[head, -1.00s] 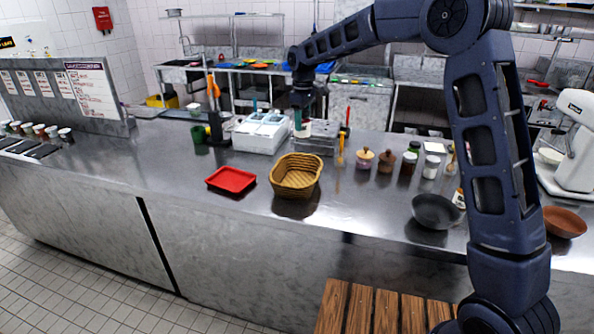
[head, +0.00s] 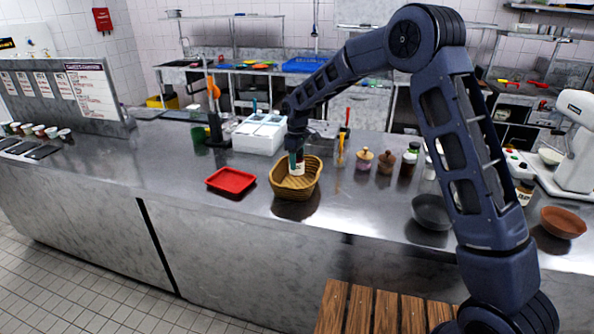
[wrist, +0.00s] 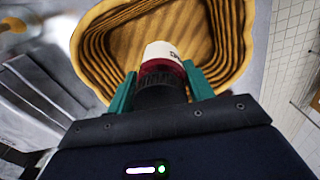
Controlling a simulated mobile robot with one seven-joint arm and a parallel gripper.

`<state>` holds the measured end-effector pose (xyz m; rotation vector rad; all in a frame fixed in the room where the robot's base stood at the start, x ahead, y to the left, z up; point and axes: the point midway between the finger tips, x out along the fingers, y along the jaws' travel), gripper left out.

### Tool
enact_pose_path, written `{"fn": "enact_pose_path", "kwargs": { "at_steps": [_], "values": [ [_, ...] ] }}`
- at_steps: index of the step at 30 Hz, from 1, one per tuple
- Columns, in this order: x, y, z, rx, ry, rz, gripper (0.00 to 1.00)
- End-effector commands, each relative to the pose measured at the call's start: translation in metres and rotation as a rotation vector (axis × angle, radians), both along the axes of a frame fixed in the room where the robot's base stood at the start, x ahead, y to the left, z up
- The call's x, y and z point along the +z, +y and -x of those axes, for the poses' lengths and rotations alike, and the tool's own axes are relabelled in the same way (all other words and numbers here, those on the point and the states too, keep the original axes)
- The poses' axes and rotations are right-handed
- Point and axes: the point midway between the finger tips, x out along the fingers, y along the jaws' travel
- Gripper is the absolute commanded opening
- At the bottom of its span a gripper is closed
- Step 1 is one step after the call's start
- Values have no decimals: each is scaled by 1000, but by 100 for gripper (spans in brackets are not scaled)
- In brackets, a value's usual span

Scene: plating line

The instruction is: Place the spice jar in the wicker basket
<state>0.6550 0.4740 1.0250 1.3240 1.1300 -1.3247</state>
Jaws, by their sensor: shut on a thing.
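The wicker basket (head: 294,189) stands on the steel counter, left of the picture's middle in the head view. In the wrist view its woven wall (wrist: 88,45) and inside fill the upper part. My gripper (head: 296,156) points down over the basket's opening. Its green fingers (wrist: 160,85) are shut on the spice jar (wrist: 164,54), which has a white and red body. In the head view the jar (head: 297,168) shows low at the basket's opening, below the fingers. I cannot tell whether the jar touches the basket's floor.
A red tray (head: 231,180) lies left of the basket. A white container block (head: 260,134) stands behind it. Several jars, including a dark one (head: 407,165), stand to the right, with a dark bowl (head: 432,211). The counter's front strip is clear.

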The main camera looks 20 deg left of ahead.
Motion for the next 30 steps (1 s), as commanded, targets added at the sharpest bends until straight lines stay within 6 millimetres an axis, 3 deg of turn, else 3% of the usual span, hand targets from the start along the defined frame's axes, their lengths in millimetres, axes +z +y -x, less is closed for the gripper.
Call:
{"fn": "enact_pose_path", "kwargs": {
  "at_steps": [5, 14, 26, 27, 30],
  "values": [
    [-9, 0, 0, 0, 0, 0, 22],
    [-45, 0, 1, 1, 1, 0, 22],
    [-49, 0, 0, 0, 0, -1, 22],
    [-50, 0, 0, 0, 0, -1, 56],
    [-49, 0, 0, 0, 0, -1, 74]
  ]
}}
